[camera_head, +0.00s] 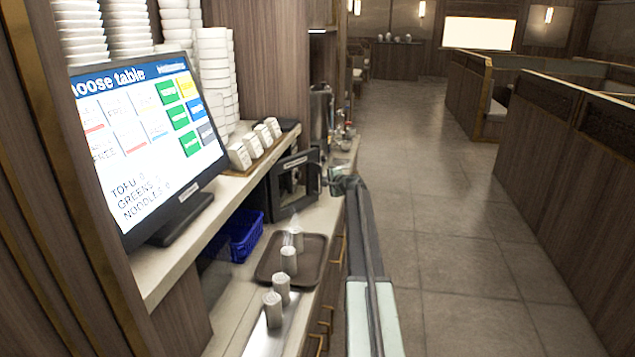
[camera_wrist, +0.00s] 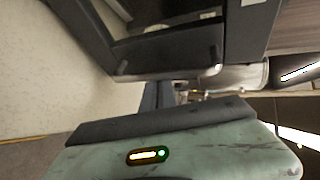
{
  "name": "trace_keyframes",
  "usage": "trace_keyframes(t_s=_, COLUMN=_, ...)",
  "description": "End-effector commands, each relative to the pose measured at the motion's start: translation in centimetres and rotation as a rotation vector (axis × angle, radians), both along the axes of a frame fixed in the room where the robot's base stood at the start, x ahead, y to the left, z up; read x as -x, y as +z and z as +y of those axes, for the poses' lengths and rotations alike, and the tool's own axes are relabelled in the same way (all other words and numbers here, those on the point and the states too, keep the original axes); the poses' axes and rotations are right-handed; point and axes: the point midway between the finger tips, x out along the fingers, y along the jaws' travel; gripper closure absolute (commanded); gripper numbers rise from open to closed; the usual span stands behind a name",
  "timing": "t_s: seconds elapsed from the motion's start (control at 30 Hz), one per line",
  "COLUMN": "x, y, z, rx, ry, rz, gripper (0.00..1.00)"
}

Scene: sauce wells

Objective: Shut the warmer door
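The warmer door (camera_head: 281,206) is a dark framed panel with a lighter middle, standing on the lower counter under the shelf. It faces the head camera and looks swung open, though most of the warmer behind it is hidden. In the wrist view the dark door frame (camera_wrist: 170,72) fills the upper middle, with short dark posts on it. My gripper (camera_head: 327,184) is at the right edge of the door, at the counter's aisle side. I cannot tell whether it touches the door. Its fingers are too small and dark to make out.
A brown tray (camera_head: 265,270) with pale cups lies on the counter in front of the door; more cups (camera_head: 273,310) stand nearer. The order screen (camera_head: 150,140) stands on the shelf above. The aisle floor (camera_head: 450,230) at right is clear.

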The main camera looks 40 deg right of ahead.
Motion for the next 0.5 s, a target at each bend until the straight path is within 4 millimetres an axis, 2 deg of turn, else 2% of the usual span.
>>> trace_keyframes(t_s=0.5, x=0.67, y=-0.07, z=-0.50, rx=-0.003, ry=-0.001, rz=0.003, gripper=1.00)
